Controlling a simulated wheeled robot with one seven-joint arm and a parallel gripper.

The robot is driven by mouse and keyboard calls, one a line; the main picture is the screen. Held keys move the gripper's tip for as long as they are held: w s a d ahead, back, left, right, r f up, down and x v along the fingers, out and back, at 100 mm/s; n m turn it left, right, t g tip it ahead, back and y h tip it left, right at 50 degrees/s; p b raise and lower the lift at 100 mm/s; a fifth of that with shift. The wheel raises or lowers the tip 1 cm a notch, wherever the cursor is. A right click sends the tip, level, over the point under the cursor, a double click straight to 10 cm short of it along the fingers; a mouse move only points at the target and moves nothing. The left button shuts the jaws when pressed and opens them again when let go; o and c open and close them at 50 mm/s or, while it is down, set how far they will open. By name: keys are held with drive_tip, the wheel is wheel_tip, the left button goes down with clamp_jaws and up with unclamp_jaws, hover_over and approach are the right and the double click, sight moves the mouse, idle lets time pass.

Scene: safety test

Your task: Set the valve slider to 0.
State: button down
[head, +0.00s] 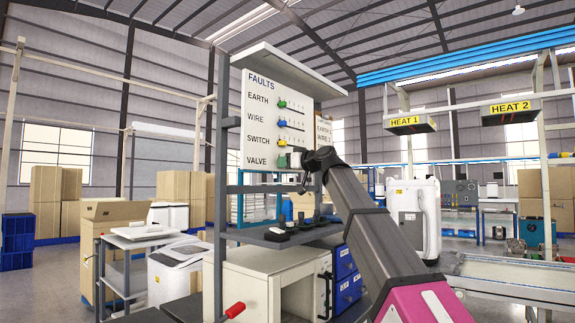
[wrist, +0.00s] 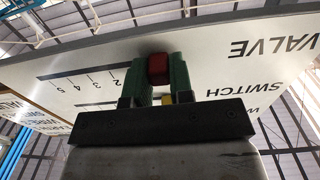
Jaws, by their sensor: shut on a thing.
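The upright FAULTS board (head: 263,95) carries rows marked EARTH, WIRE, SWITCH and VALVE. My gripper (head: 296,159) is at the VALVE row, and my arm covers part of that row. In the wrist view, which shows the board upside down, my gripper (wrist: 157,76) has its green fingers shut on the red valve slider knob (wrist: 157,64). The VALVE label (wrist: 281,47) is to the right of the knob. Scale numbers (wrist: 95,80) up to 5 run away to the left. The mark at the knob is hidden by the fingers.
Above the VALVE row, the head view shows the SWITCH slider (head: 282,143), WIRE slider (head: 282,123) and EARTH slider (head: 282,104). A yellow piece (wrist: 168,98) shows between my fingers in the wrist view. A shelf (head: 290,236) with small dark items is below the board.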

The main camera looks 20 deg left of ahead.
drive_tip(key=c, duration=1)
unclamp_jaws()
drive_tip(key=shift+s+a, duration=0.15)
drive_tip(key=shift+s, duration=0.2)
drive_tip(key=v, duration=1.1)
drive_tip(key=shift+w, duration=0.15)
